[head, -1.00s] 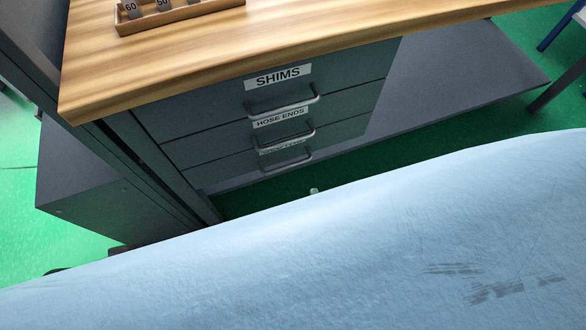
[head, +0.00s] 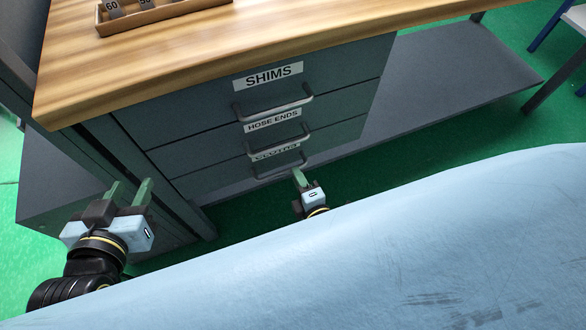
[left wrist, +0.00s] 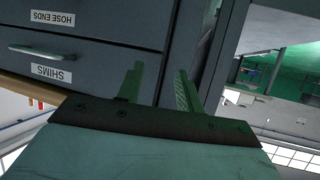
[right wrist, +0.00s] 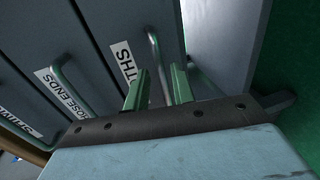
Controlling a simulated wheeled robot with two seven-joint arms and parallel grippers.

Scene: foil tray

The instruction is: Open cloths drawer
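The cloths drawer is the lowest of the three grey drawers; its label (head: 275,151) is partly covered by the handle above. The drawer's front looks flush with the others. Its metal bar handle (head: 280,169) also shows in the right wrist view (right wrist: 155,55). My right gripper (head: 299,176) is just below the handle; its fingers (right wrist: 159,88) are apart, with the handle appearing between them. I cannot tell whether they touch it. My left gripper (head: 130,188) is open and empty, left of the drawers.
The SHIMS drawer (head: 200,107) and HOSE ENDS drawer (head: 205,142) are above, with protruding handles. A wooden worktop (head: 200,50) overhangs them and bears a small wooden tray (head: 165,13). A grey lower shelf (head: 450,90) extends right. Green floor (head: 225,228) shows below.

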